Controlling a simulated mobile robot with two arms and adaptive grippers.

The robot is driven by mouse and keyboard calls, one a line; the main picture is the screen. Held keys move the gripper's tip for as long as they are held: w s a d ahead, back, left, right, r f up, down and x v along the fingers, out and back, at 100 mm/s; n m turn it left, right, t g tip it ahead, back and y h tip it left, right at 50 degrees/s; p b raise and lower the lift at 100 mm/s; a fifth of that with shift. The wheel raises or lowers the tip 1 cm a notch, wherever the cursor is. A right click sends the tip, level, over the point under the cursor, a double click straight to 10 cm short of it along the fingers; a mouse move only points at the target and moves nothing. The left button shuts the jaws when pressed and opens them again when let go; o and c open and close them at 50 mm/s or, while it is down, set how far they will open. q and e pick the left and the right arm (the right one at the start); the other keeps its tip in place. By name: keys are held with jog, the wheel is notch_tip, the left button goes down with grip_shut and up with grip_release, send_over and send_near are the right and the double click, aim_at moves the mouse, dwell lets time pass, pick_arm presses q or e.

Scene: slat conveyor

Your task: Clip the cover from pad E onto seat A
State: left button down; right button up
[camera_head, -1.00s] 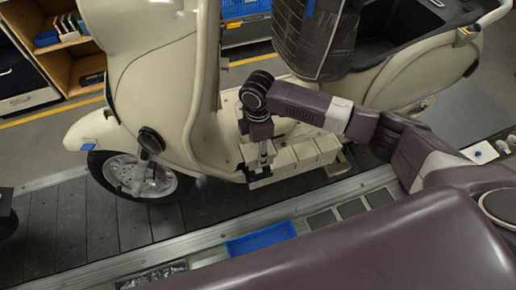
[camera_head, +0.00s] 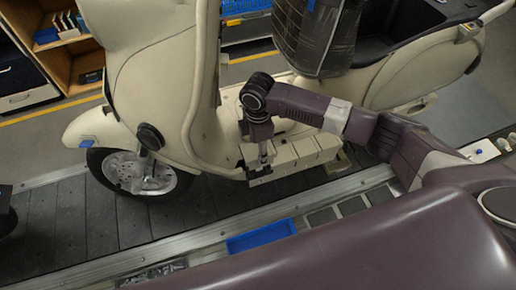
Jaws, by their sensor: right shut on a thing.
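My right gripper (camera_head: 264,157) points down over the floorboard of a cream scooter (camera_head: 160,80). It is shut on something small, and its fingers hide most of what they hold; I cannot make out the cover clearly. A row of cream block-like seats (camera_head: 305,149) runs along the floorboard edge, and the fingertips are at its left end. I cannot tell whether the held thing touches a seat. No letters can be read, so I cannot tell which seat is A or which pad is E. Several grey pads (camera_head: 352,206) lie on the near rail. My left gripper is not in view.
The scooter stands on a dark slat conveyor (camera_head: 75,222). A blue tray (camera_head: 261,236) sits on the near rail, beside a bin of small metal parts (camera_head: 158,272). A dark wrapped seat or bag (camera_head: 316,38) stands above my right forearm. Shelves (camera_head: 72,60) stand at the back left.

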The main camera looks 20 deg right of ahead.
jog(key=shift+f+b, duration=1.4)
jog(key=shift+f, duration=1.55)
jog(key=shift+f, duration=0.25)
jog(key=shift+f+p, duration=0.25)
jog(key=shift+p, duration=0.3)
jog(key=o, duration=1.2)
jog(key=shift+o, duration=0.2)
